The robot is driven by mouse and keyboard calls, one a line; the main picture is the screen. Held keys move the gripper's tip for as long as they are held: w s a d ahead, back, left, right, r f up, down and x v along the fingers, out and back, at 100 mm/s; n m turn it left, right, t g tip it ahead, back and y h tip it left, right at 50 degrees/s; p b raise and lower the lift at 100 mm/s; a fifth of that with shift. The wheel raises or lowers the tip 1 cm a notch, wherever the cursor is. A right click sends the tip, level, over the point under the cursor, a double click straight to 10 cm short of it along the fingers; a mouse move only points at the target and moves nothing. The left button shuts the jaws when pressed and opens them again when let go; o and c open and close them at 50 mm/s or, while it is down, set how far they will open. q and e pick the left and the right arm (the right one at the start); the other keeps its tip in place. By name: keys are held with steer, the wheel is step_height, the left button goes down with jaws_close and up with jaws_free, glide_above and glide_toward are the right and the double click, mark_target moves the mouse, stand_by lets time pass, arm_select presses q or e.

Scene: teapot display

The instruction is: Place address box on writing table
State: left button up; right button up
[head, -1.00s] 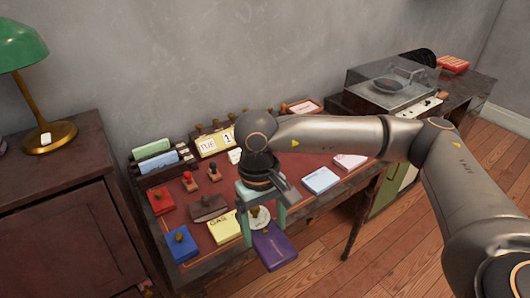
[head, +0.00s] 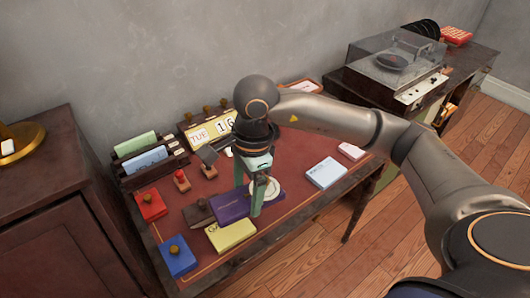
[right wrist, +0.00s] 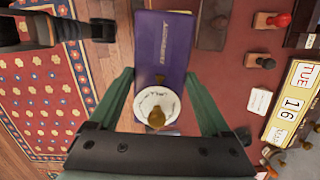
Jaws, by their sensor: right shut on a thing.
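The address box appears to be the purple box (head: 230,207), with gold lettering too small to read surely. It also shows in the right wrist view (right wrist: 163,45), with a white disc (right wrist: 158,105) and brown knob at one end. My right gripper (head: 251,203) is shut on the purple box at the disc end, one finger on each side. The box overlaps the yellow box in view and seems to be above the writing table (head: 300,207); its exact height cannot be told. My left gripper is not in view.
A yellow box (head: 232,237), blue box (head: 178,256), red box (head: 151,205) and brown pouch (head: 198,214) crowd the left of the table. A calendar (head: 212,130) and letter rack (head: 148,165) stand behind. Bare tabletop lies between the gripper and the pale blue pad (head: 326,172).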

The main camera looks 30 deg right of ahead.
steer(key=m, duration=0.6)
steer(key=shift+w+d+m+t, duration=0.2)
steer(key=shift+m+t, duration=0.1)
steer(key=shift+t, duration=0.1)
steer(key=shift+m, duration=0.3)
steer(key=shift+w+d+f, duration=0.15)
steer(key=shift+w+d, duration=0.1)
steer(key=w+d+f, duration=0.2)
steer(key=d, duration=0.1)
steer(key=w+d+f, duration=0.5)
steer(key=d+f, duration=0.1)
steer(key=shift+w+d+f, duration=0.25)
steer(key=shift+w+d, duration=0.1)
steer(key=shift+w+d+f, duration=0.35)
steer(key=shift+d+f, duration=0.1)
steer(key=shift+f, duration=1.7)
